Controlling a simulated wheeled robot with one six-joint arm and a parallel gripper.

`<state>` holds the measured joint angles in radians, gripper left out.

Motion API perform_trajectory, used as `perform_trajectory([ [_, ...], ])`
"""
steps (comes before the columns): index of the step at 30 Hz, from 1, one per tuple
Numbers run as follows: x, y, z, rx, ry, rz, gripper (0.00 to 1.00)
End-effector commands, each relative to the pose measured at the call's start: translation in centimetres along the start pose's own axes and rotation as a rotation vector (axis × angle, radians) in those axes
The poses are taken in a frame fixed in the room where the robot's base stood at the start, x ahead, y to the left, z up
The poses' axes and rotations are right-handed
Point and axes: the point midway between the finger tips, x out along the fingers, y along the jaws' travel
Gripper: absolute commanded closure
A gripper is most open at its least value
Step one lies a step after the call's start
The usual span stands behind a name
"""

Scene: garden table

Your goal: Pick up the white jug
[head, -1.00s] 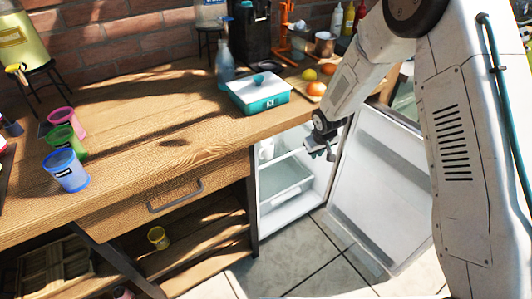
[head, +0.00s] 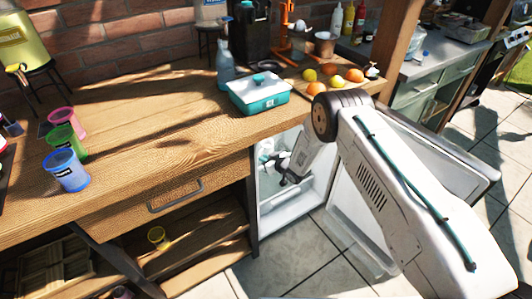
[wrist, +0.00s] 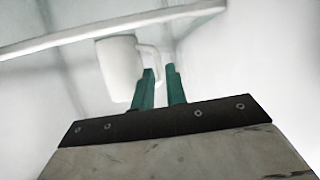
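The white jug (wrist: 118,66) stands inside the small open fridge (head: 268,212), upright, its handle facing right in the wrist view. In the head view only a small white part of it (head: 266,147) shows beside my arm. My gripper (wrist: 161,70) reaches into the fridge, and its dark end (head: 285,178) shows in the head view. Its two teal fingers are apart with a gap between them. The left finger overlaps the jug's handle in the wrist view. I cannot tell whether it touches the handle.
A shelf edge (wrist: 100,28) crosses above in the wrist view. The fridge door (head: 345,215) stands open on the right. The wooden counter (head: 150,120) is above and left, holding a teal box (head: 258,97), cups and fruit. The tiled floor in front is clear.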

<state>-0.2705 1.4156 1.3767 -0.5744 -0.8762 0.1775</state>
Motion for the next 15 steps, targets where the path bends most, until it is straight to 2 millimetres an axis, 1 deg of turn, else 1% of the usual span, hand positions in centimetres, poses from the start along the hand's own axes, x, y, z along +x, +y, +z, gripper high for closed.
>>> perform_trajectory([
  [3,1.8,0.1,0.0,0.000,0.001,0.000,0.86],
  [8,3.9,0.1,0.0,0.000,-0.001,0.000,0.86],
  [11,4.5,0.1,-0.1,-0.001,-0.001,0.001,0.86],
  [15,4.5,0.2,-0.1,0.000,-0.002,0.001,0.86],
])
